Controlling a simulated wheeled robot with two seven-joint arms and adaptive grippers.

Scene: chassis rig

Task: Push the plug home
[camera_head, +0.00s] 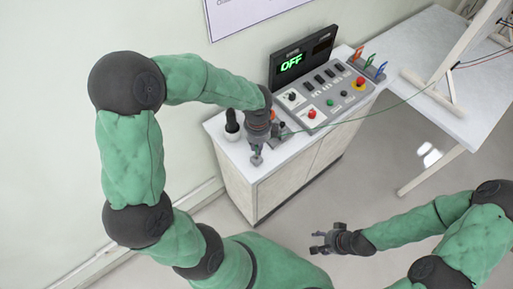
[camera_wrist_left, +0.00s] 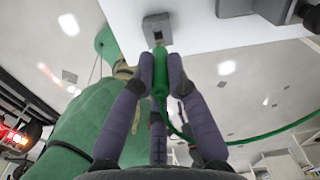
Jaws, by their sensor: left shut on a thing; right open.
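My left gripper (camera_head: 256,154) is at the left end of the white cabinet. In the left wrist view its fingers (camera_wrist_left: 160,72) are shut on a green plug (camera_wrist_left: 160,88), with a green cable trailing off to the right. A grey socket block (camera_wrist_left: 157,24) with a dark opening is straight ahead of the plug's tip. The tip is at or very close to the opening; I cannot tell how deep it sits. In the head view the plug and socket are hidden by my left wrist. My right gripper (camera_head: 321,243) is open and empty over the floor.
A control panel (camera_head: 332,98) with buttons and switches lies on the cabinet (camera_head: 275,165); its display (camera_head: 291,64) reads OFF. A dark pot (camera_head: 232,126) stands left of my left wrist. The green cable (camera_head: 398,103) runs right to a wooden frame (camera_head: 455,65) on a white table (camera_head: 420,45).

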